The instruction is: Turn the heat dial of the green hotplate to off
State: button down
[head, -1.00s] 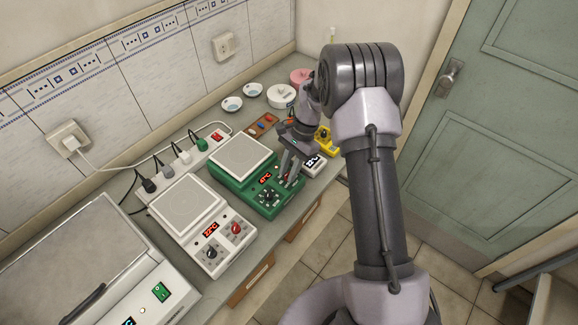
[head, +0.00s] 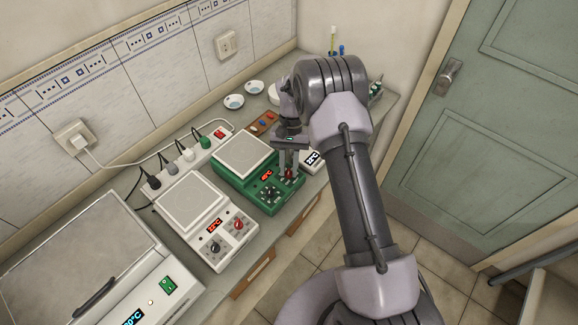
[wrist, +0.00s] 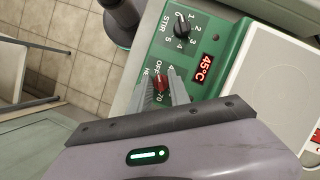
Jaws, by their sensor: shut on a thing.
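The green hotplate (head: 224,167) stands on the bench with a square white top plate, and shows at the right of the wrist view (wrist: 228,62). Its red heat dial (wrist: 161,78) sits by the OFF and 70 marks; its exact pointer setting is hard to tell. My gripper (wrist: 164,90) is shut on this dial, one finger on each side. In the head view my gripper (head: 288,172) reaches down onto the panel's right side. The black stir dial (wrist: 182,22) is apart from the fingers. The hotplate's red display (wrist: 203,69) reads 45°C.
A white hotplate (head: 192,204) with its own black and red dials stands close on the left. A small white display box (head: 312,160) stands just right of the green hotplate. A power strip with plugs (head: 178,160) runs behind. Open floor lies in front.

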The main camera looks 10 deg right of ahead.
dwell(0.3)
jog(key=c, duration=1.2)
grip_release()
jog(key=shift+c, duration=0.2)
jog(key=p+v, duration=0.4)
jog(key=v, duration=1.3)
jog(key=shift+r, duration=0.2)
jog(key=shift+a, duration=0.1)
